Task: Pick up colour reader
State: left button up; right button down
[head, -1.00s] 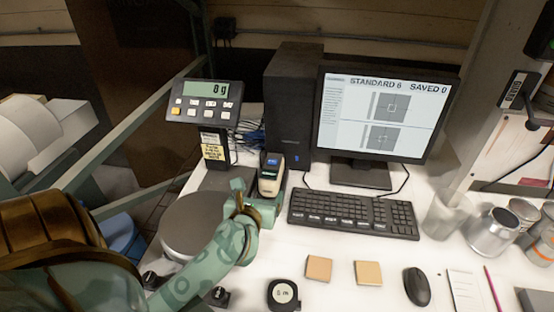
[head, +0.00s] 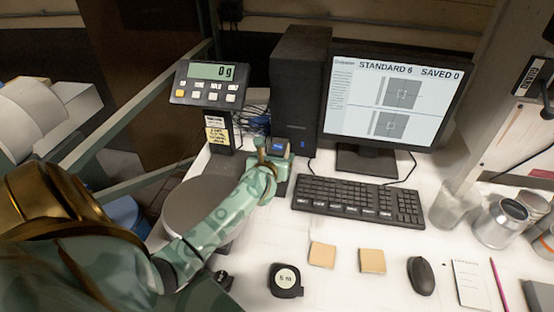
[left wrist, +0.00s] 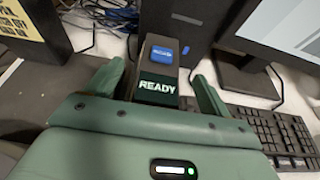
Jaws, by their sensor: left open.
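The colour reader (head: 277,148) stands upright between the scale post and the keyboard, in front of the computer tower. In the head view my left gripper (head: 276,153) is over it and hides most of its body. In the left wrist view the reader (left wrist: 158,72) shows a dark screen with the word READY and a blue button above it. My left gripper is open there too (left wrist: 158,85), with one finger on each side of the reader. Gaps show between the fingers and the reader. My right gripper is not in view.
A scale display (head: 208,84) on a post and its round pan (head: 204,203) are at the left. A keyboard (head: 357,201) lies right of the reader, below the monitor (head: 395,103). The black tower (head: 300,90) stands close behind. A tape measure (head: 285,280) and two tan blocks lie in front.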

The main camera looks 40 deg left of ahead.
pick_arm(q)
jog(key=shift+x, duration=1.2)
jog(key=shift+s, duration=0.15)
jog(key=shift+c, duration=1)
jog(key=shift+r, duration=0.1)
jog(key=c, duration=1.3)
jog(key=shift+c, duration=0.2)
